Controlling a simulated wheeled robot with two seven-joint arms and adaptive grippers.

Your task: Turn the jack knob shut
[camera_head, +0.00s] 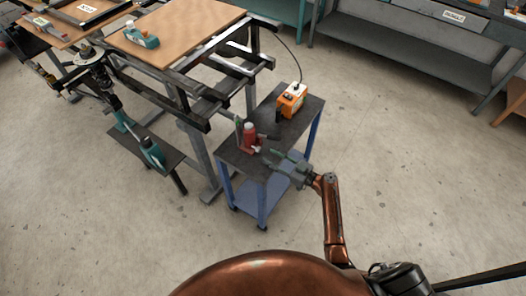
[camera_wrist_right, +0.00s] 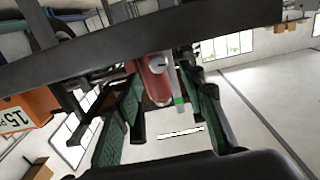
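The red jack (camera_head: 249,138) stands upright on the dark top of a small blue-legged cart (camera_head: 236,158). A small pale part, perhaps the knob (camera_head: 257,149), shows low on its front right side. My right gripper (camera_head: 270,160) reaches in from the right over the cart's near edge, fingers towards the jack. It looks open and empty. In the right wrist view, the green-padded fingers are spread, with the red jack (camera_wrist_right: 154,82) beyond and between them. A pale rod with a green end (camera_wrist_right: 178,98) is beside it. The knob cannot be made out there. My left gripper is not in view.
An orange box (camera_head: 291,100) with a cable stands on the cart's far end. The floor right of the cart is clear.

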